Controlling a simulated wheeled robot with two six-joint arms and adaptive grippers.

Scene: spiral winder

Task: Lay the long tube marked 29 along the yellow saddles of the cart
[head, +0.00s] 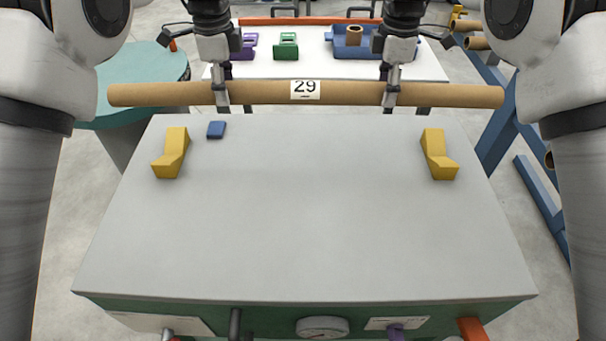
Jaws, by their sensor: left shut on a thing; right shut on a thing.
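The long brown tube marked 29 (270,92) is held level across the head view, above the far edge of the cart top. My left gripper (221,98) is shut on it left of the label. My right gripper (391,96) is shut on it right of the label. The cart (305,230) has a grey top with two yellow saddles, a left one (172,152) and a right one (438,154). Both saddles are bare, and the tube is apart from them, on their far side in the picture.
A small blue block (216,130) lies on the cart top beside the left saddle. Behind is a white table (300,69) with purple and green holders (286,46) and a blue tray (353,48). A teal round table (140,75) stands left, a blue rack with tubes (497,125) right.

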